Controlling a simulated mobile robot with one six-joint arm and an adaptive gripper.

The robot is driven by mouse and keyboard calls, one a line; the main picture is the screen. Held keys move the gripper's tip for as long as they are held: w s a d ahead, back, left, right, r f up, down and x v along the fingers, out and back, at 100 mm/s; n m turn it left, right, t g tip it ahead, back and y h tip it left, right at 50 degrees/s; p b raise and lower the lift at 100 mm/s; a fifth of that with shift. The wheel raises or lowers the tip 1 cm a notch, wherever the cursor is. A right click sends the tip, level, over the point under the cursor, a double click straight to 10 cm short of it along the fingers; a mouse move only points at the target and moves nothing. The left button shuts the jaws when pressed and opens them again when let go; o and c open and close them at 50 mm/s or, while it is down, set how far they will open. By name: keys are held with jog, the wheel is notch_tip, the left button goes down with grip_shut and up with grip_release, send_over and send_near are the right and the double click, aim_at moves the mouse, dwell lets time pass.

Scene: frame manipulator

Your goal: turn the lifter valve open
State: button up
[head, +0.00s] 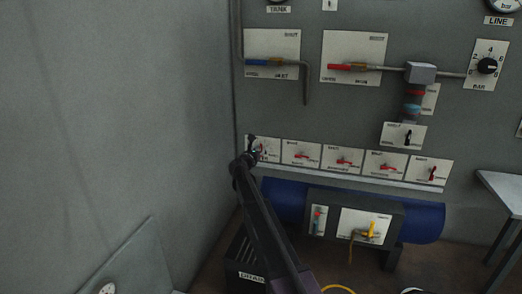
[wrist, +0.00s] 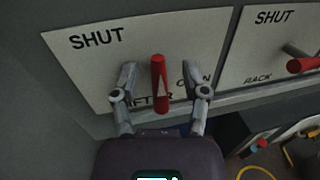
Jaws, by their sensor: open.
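The lifter valve is a red lever (wrist: 160,88) on a white plate (wrist: 105,60) marked SHUT at upper left and OPEN at lower right, partly hidden. In the wrist view the lever stands near upright in the picture, between the two marks. My gripper (wrist: 157,74) is open, with one grey finger on each side of the lever and a visible gap to both. In the head view my gripper (head: 251,153) is at the leftmost plate of the lower valve row and covers part of it.
More red-lever valves (head: 343,161) continue to the right; the neighbour's lever (wrist: 303,65) is close by. A ledge (head: 345,178) runs under the row. A blue tank (head: 424,221) and a black DRAIN crate (head: 243,257) are below. A grey wall (head: 150,110) is at left.

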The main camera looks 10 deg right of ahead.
jog(key=shift+c, duration=0.3)
grip_shut()
jog(key=shift+m, duration=0.3)
jog(key=m, duration=0.1)
jog(key=m+p, duration=0.1)
jog(key=m, duration=0.1)
jog(key=shift+s+d+y, duration=0.15)
jog(key=shift+d+y, duration=0.1)
jog(key=shift+y, duration=0.05)
jog(key=m+y, duration=0.1)
jog(key=m, duration=0.3)
jog(key=m+y+p, duration=0.1)
jog(key=m, duration=0.3)
jog(key=f+m+y, duration=0.1)
jog(key=m, duration=0.3)
jog(key=shift+s+d+f+y, duration=0.1)
jog(key=shift+s+d+y, duration=0.1)
jog(key=shift+d+y, duration=0.1)
